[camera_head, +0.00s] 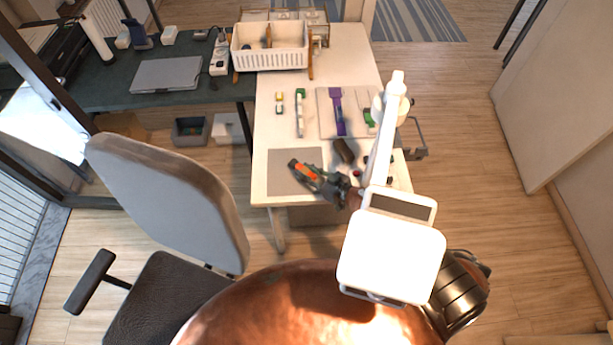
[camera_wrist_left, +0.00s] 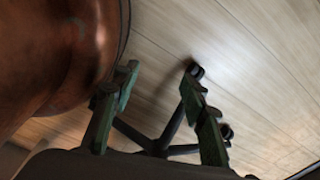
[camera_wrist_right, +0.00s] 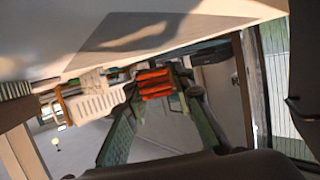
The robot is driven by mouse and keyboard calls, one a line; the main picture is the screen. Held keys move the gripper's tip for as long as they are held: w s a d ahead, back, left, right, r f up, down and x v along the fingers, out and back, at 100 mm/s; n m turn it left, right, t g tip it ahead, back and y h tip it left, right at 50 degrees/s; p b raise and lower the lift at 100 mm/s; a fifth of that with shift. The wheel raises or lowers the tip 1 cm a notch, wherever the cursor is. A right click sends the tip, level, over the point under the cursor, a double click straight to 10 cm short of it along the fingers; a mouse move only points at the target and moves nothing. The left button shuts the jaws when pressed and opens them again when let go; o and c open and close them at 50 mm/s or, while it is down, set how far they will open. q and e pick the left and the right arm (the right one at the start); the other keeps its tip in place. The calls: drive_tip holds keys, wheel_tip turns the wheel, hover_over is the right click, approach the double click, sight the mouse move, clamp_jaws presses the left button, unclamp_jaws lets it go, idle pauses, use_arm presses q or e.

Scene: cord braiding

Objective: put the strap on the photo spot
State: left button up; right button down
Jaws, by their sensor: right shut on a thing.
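An orange strap (camera_head: 306,172) is in my right gripper (camera_head: 312,174), which is shut on it above the grey mat at the table's near left, which looks like the photo spot (camera_head: 283,184). In the right wrist view the strap (camera_wrist_right: 154,84) shows as orange-red bands between the green fingers. I cannot tell how high it is above the mat. My left gripper (camera_wrist_left: 158,105) shows only in its wrist view; its green fingers are apart and empty, over the floor and a chair's base.
The white table (camera_head: 266,130) also bears a purple strap (camera_head: 338,112) on a pale board, a green-ended strip (camera_head: 299,115), a dark block (camera_head: 344,150) and a white basket (camera_head: 270,48) at the back. An office chair (camera_head: 170,190) stands at the near left.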

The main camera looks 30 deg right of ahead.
drive_tip(key=shift+s+f, duration=0.1)
drive_tip(key=shift+f, duration=1.25)
drive_tip(key=shift+f+b, duration=0.35)
drive_tip(key=shift+b, duration=0.05)
drive_tip(key=c, duration=2.1)
unclamp_jaws()
drive_tip(key=shift+s+f, duration=0.1)
drive_tip(key=o, duration=0.4)
drive_tip(key=shift+f, duration=0.2)
drive_tip(key=shift+o, duration=0.2)
drive_tip(key=shift+s, duration=0.1)
drive_tip(key=shift+d+r, duration=0.15)
drive_tip(key=shift+r, duration=0.25)
drive_tip(key=v, duration=0.4)
drive_tip(key=p+v, duration=0.1)
drive_tip(key=v, duration=0.6)
drive_tip(key=shift+s+r, duration=0.3)
drive_tip(key=shift+r, duration=0.2)
